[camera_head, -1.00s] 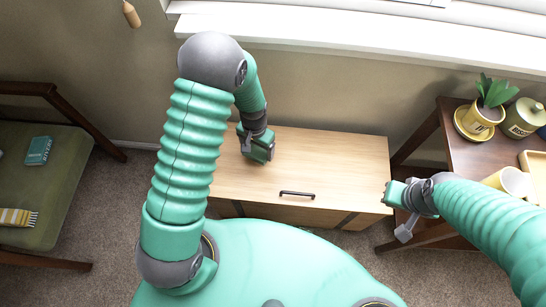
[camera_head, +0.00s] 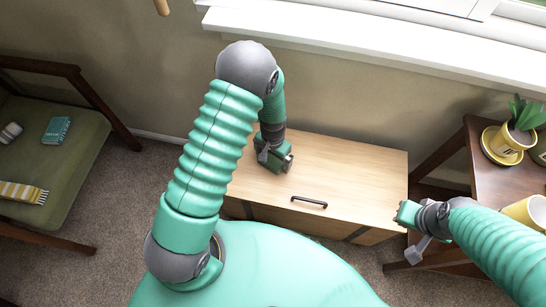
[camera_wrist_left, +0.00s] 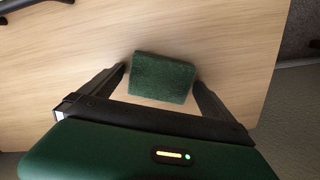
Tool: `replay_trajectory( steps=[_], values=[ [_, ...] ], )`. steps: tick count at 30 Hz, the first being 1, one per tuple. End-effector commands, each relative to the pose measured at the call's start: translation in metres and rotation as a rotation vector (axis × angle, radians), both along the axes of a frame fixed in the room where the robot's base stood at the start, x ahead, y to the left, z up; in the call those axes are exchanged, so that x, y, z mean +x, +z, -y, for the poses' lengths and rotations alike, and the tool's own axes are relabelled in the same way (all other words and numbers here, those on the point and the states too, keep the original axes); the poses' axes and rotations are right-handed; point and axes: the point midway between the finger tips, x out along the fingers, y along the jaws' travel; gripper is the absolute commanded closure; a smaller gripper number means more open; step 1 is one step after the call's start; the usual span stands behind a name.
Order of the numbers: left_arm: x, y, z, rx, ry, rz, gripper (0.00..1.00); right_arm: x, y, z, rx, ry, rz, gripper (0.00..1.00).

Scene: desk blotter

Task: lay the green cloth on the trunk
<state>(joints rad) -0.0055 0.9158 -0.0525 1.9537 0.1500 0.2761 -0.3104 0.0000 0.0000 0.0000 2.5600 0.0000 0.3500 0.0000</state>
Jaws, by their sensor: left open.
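The trunk (camera_head: 350,180) is a light wooden box with a flat lid and a dark handle, below the window. Its lid also fills much of the left wrist view (camera_wrist_left: 60,70). The green cloth (camera_wrist_left: 162,78) shows in the left wrist view as a small dark green folded block on the lid. My left gripper (camera_head: 282,165) is open low over the left part of the lid, with a finger on each side of the cloth. I cannot tell whether they touch it. In the head view the cloth is not distinguishable at the gripper. My right gripper (camera_head: 405,213) is by the trunk's right edge.
A dark side table on the right holds a potted plant (camera_head: 512,138) and a yellow cup (camera_head: 526,211). A green-seated bench (camera_head: 70,150) on the left holds a teal book (camera_head: 56,130) and a striped cloth (camera_head: 22,192). The lid's middle and right are clear.

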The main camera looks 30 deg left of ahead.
Motion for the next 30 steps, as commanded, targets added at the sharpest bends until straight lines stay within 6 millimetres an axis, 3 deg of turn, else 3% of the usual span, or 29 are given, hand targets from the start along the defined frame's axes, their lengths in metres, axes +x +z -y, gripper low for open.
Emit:
replay_trajectory(
  steps=[5, 12, 16, 21, 30],
  values=[
    [0.001, 0.02, 0.0, 0.0, 0.0, 0.002, 0.0, 0.0, 0.011, 0.0, 0.0, 0.0, 0.0, 1.0],
    [0.001, 0.084, 0.0, 0.0, -0.001, 0.003, 0.0, 0.0, 0.039, 0.0, 0.0, 0.0, 0.0, 1.0],
    [0.001, 0.109, 0.0, 0.0, 0.0, 0.002, 0.0, 0.0, 0.048, 0.0, 0.0, 0.0, 0.0, 1.0],
    [0.001, 0.122, 0.0, 0.0, -0.001, 0.0, 0.0, 0.0, 0.051, 0.0, 0.0, 0.0, 0.0, 1.0],
    [0.0, 0.122, 0.0, 0.0, 0.0, 0.0, 0.0, 0.0, 0.05, 0.0, 0.0, 0.0, 0.0, 1.0]
  ],
)
